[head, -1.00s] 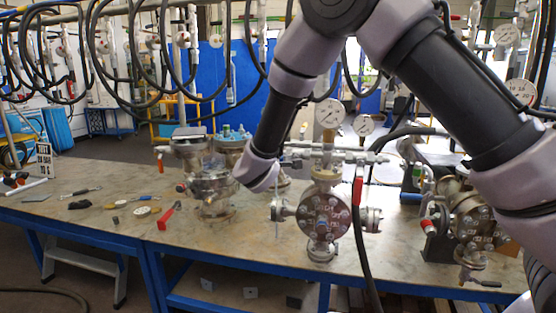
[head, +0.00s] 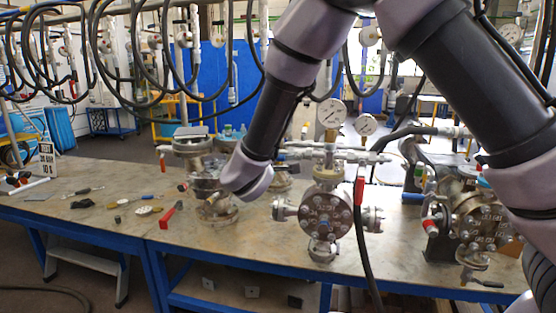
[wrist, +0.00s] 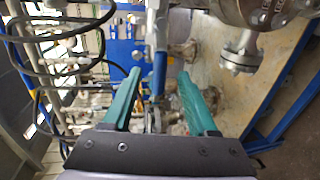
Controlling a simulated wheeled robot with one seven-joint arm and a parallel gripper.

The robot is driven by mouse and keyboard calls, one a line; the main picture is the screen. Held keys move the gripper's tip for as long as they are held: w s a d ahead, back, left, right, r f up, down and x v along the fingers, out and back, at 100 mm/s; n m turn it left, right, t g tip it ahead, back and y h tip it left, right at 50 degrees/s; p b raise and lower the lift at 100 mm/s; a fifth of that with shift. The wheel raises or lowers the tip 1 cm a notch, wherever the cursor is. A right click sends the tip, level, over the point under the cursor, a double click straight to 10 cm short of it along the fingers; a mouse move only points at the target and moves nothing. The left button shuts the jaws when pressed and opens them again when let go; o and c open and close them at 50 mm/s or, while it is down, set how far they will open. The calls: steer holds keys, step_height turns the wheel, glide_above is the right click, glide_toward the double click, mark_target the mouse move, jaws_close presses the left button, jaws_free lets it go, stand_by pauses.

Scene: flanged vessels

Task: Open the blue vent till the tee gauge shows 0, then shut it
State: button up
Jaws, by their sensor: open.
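A blue lever handle (wrist: 160,72), which looks like the blue vent, lies between the fingers of my gripper (wrist: 159,76) in the wrist view. The green fingers are open, one on each side of the handle, and I see no clear contact. In the head view my gripper is hidden behind my wrist link. A round white gauge (head: 331,113) stands upright on the middle flanged vessel (head: 326,214). A second, smaller gauge (head: 365,124) is behind it to the right. Which one is the tee gauge, and their readings, I cannot tell.
A red-handled hose (head: 360,192) hangs in front of the middle vessel. Another vessel (head: 476,220) stands at the right, and one (head: 207,175) at the left beside my wrist. Black hoses hang overhead.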

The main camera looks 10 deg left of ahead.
steer(key=s, duration=0.3)
steer(key=shift+s+r, duration=0.25)
steer(key=shift+r, duration=0.1)
steer(key=w+d+r+m+g+h, duration=0.1)
steer(key=d+r+m+g+h, duration=0.15)
steer(key=d, duration=0.75)
steer(key=d+r+m+g+h, duration=0.2)
steer(key=d+m+g, duration=0.15)
steer(key=d, duration=0.65)
steer(key=w+d+r+m+g+h, duration=0.1)
steer(key=d+r+m+g+h, duration=0.2)
steer(key=d, duration=0.7)
steer(key=s+d+r+m+g+y, duration=0.2)
steer(key=s+d+m+g+y, duration=0.15)
steer(key=s+d+m, duration=0.4)
steer(key=s+d+r+m+t+y, duration=0.4)
steer(key=s+r+m+y, duration=0.1)
steer(key=s, duration=0.5)
steer(key=shift+r+y, duration=0.75)
steer(key=shift+y, duration=0.05)
